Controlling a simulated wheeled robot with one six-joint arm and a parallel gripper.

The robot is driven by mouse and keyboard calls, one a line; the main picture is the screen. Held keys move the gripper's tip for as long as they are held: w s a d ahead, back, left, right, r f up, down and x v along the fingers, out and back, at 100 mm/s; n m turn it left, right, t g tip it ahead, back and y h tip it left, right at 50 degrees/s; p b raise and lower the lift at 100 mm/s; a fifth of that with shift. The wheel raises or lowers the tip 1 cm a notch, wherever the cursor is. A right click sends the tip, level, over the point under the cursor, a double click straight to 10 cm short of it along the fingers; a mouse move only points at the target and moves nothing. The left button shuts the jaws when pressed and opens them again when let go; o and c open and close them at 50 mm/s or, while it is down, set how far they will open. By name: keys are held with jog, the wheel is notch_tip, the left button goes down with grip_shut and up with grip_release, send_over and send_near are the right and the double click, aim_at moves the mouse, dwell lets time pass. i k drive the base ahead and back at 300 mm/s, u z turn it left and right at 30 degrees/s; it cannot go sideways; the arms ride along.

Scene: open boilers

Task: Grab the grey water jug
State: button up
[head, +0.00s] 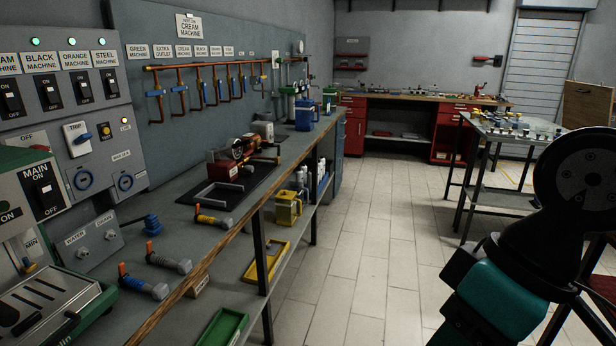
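A grey, boxy vessel (264,128) stands on the long bench at the left, behind the small red machine. It looks like the grey water jug, but it is small and partly hidden, so I cannot be sure. A blue jug (304,117) stands farther along the same bench. A yellow jug (288,209) stands on the shelf under the bench. My arm shows at the right edge, far from the jugs; my gripper is not in view.
The long bench (185,232) carries a red machine (231,161) on a black mat and several valve fittings. Yellow and green trays lie below. A metal table (497,150) stands at the right. The tiled floor (350,240) between is clear.

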aim_at(294, 186)
jog(key=z, duration=0.35)
jog(key=i, duration=2.05)
jog(key=u, duration=0.5)
jog(key=i, duration=1.5)
jog(key=u, duration=0.45)
